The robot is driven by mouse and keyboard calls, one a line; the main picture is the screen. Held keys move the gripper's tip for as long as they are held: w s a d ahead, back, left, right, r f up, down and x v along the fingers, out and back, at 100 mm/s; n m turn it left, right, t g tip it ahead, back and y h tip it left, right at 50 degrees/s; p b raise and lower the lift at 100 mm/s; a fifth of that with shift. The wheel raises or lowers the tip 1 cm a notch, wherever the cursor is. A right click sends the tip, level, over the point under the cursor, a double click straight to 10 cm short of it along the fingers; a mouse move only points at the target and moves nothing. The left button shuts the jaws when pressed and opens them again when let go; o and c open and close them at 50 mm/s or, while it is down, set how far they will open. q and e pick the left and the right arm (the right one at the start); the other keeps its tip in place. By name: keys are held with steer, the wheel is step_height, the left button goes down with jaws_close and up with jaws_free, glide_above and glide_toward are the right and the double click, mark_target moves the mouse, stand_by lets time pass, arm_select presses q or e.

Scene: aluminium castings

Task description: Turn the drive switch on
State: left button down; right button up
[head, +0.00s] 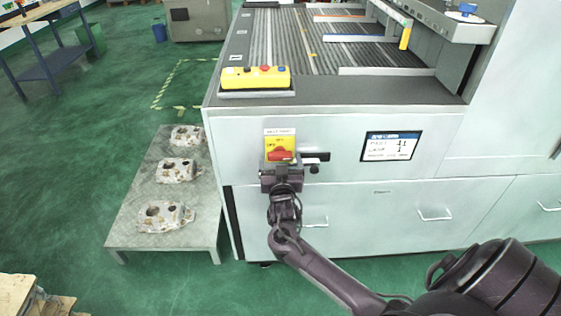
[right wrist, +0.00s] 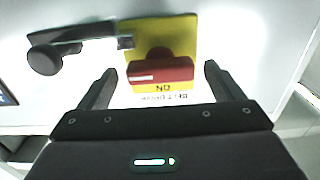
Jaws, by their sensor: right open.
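The drive switch is a red rotary handle (head: 281,154) on a yellow plate (head: 275,142) on the front of the pale grey machine. In the right wrist view the red handle (right wrist: 160,75) lies level, with a white mark on its left half, and upside-down "ON" lettering shows on the plate (right wrist: 187,35). My right gripper (head: 284,160) is in front of the switch. In the right wrist view its open fingers (right wrist: 160,80) stand on either side of the handle, with a gap at each side. I cannot tell how deep they reach. My left gripper is not in view.
A black latch with a round knob (right wrist: 45,58) sits beside the switch, close to one finger. A display (head: 391,146) is to the right. A yellow button box (head: 255,77) sits above. A low table (head: 132,208) with castings (head: 166,216) stands left.

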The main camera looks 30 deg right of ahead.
steer(key=shift+c, duration=0.2)
steer(key=c, duration=0.9)
steer(key=shift+c, duration=0.2)
steer(key=shift+n, duration=0.4)
steer(key=n+p, duration=0.2)
steer(key=shift+r+n, duration=0.1)
steer(key=shift+n, duration=0.2)
steer(key=n+p, duration=0.3)
steer(key=n, duration=0.2)
steer(key=shift+n, duration=0.3)
steer(key=n+p, duration=0.2)
steer(key=n, duration=0.2)
steer(key=shift+n+p, duration=1)
steer(key=shift+n, duration=1.5)
steer(key=shift+f, duration=0.2)
